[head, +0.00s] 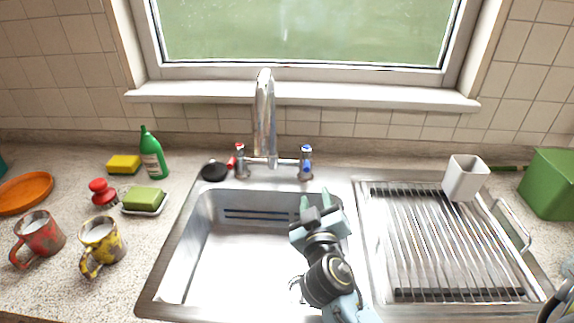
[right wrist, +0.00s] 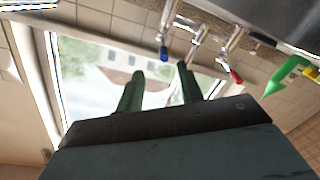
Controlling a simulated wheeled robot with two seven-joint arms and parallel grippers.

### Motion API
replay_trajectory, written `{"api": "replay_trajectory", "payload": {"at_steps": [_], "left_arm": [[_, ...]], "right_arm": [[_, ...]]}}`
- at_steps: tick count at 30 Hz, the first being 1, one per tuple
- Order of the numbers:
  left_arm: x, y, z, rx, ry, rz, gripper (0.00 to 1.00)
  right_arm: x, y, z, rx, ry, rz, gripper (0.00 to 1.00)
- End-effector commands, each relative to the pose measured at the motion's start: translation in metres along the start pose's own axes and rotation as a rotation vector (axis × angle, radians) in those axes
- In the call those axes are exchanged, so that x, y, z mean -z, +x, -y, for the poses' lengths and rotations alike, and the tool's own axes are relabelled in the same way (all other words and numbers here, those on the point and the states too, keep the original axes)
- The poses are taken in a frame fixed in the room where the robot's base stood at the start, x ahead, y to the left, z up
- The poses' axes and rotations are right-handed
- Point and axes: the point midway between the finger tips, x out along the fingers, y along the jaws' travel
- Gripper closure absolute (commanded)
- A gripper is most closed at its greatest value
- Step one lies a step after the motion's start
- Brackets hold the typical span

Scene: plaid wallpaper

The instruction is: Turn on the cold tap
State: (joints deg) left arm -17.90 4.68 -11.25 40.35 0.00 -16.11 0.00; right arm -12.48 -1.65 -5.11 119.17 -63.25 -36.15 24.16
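The chrome faucet (head: 265,115) stands behind the sink, under the window. Its cold tap (head: 306,160), with a blue mark, is on the right, and its hot tap (head: 240,158), with a red mark, is on the left. In the right wrist view the blue-marked tap (right wrist: 164,50) is just beyond the fingers. My right gripper (head: 315,200) is over the right part of the sink, in front of and below the cold tap and apart from it. Its two green fingers (right wrist: 160,82) are spread with nothing between them.
The sink basin (head: 215,265) is empty. A ribbed drainer (head: 420,235) with a white cup (head: 465,177) is on the right. A green bottle (head: 152,155), sponges and mugs stand on the left counter. A black round item (head: 214,171) lies by the hot tap.

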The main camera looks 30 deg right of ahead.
Motion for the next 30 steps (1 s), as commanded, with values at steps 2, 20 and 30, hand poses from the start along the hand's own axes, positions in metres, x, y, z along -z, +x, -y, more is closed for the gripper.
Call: {"api": "replay_trajectory", "payload": {"at_steps": [2, 20, 30], "left_arm": [[-0.012, 0.007, 0.0, -0.001, 0.002, 0.008, 0.64], [-0.019, -0.003, 0.0, -0.001, 0.003, 0.01, 0.64], [-0.018, -0.004, 0.0, -0.001, 0.003, 0.01, 0.64]], "right_arm": [[0.003, 0.003, 0.003, -0.005, -0.011, -0.028, 0.63], [0.013, 0.091, 0.002, -0.01, -0.021, -0.05, 0.63], [0.013, 0.134, 0.003, -0.008, -0.02, -0.048, 0.63]]}}
